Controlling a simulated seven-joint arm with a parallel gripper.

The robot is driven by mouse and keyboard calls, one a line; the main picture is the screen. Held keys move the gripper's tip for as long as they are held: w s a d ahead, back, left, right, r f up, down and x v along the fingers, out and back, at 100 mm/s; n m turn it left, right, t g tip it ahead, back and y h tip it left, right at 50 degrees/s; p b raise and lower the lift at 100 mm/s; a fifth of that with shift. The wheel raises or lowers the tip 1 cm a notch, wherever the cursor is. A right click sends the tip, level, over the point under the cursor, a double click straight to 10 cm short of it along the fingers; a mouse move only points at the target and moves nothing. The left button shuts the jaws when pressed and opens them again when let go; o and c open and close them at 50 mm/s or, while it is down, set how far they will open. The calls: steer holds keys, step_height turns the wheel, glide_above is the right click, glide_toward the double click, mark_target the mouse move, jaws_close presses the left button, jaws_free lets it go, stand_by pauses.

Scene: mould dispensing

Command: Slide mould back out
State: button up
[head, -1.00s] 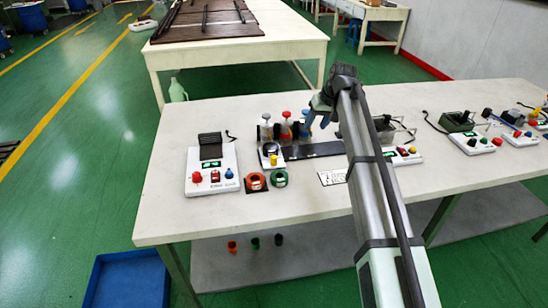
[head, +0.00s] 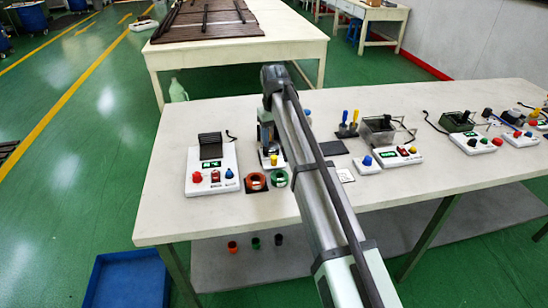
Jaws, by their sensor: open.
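The dispensing station (head: 273,160) stands near the left middle of the table, with a white base and a yellow knob. My arm crosses in front and covers much of it, including its bottles. No mould can be clearly made out there. My gripper (head: 266,112) is open at the station, mostly hidden behind my own wrist. I cannot tell whether it touches anything.
A white control box (head: 212,172) with a black plate stands to the left. Blue- and yellow-handled tools (head: 348,122), a metal bath (head: 378,132) and another control box (head: 398,157) stand to the right. The table's front left (head: 170,215) is clear.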

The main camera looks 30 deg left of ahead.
mark_target(274, 157)
step_height(274, 157, down, 9)
steer(key=shift+r, duration=0.1)
stand_by(0.3)
jaws_close()
stand_by(0.5)
